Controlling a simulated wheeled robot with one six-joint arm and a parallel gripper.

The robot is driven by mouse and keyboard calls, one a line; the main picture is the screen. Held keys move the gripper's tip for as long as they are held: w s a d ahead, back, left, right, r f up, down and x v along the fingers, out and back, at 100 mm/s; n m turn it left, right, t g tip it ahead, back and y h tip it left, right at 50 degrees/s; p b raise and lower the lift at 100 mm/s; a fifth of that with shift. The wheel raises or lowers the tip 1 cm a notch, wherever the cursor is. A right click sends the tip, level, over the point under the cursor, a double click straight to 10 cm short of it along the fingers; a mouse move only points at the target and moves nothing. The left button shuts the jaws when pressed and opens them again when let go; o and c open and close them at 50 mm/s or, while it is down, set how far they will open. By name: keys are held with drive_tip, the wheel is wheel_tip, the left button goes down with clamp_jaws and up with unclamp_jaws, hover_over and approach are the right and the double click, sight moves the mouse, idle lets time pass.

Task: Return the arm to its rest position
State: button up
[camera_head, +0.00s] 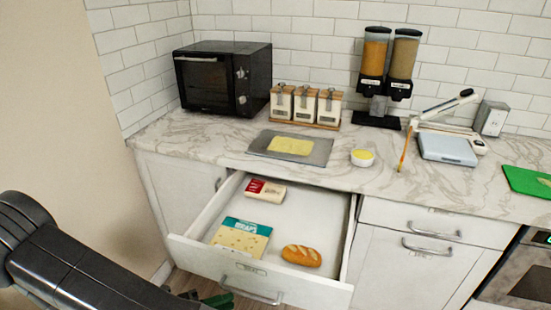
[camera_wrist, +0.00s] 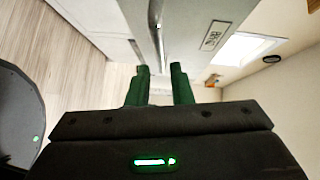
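My arm (camera_head: 75,265) reaches in from the lower left of the head view, low in front of the open drawer. My gripper (camera_wrist: 160,68) shows two green fingers standing apart in the wrist view, with nothing held between them. In the head view its green tips (camera_head: 212,299) show only in part at the bottom edge, close to the left end of the drawer handle (camera_head: 252,293). The handle also shows in the wrist view (camera_wrist: 156,25), beyond the fingertips; I cannot tell the exact gap.
The pulled-out drawer (camera_head: 315,285) holds a bread loaf (camera_head: 301,255), a cheese pack (camera_head: 241,237) and a red-and-white pack (camera_head: 265,190). The counter (camera_head: 215,150) carries a black oven (camera_head: 222,77), a grey board (camera_head: 268,147) and dispensers (camera_head: 388,62). A beige wall (camera_head: 60,110) is at left.

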sight(248, 295)
drive_tip(key=x, duration=0.7)
drive_tip(key=shift+f, duration=0.15)
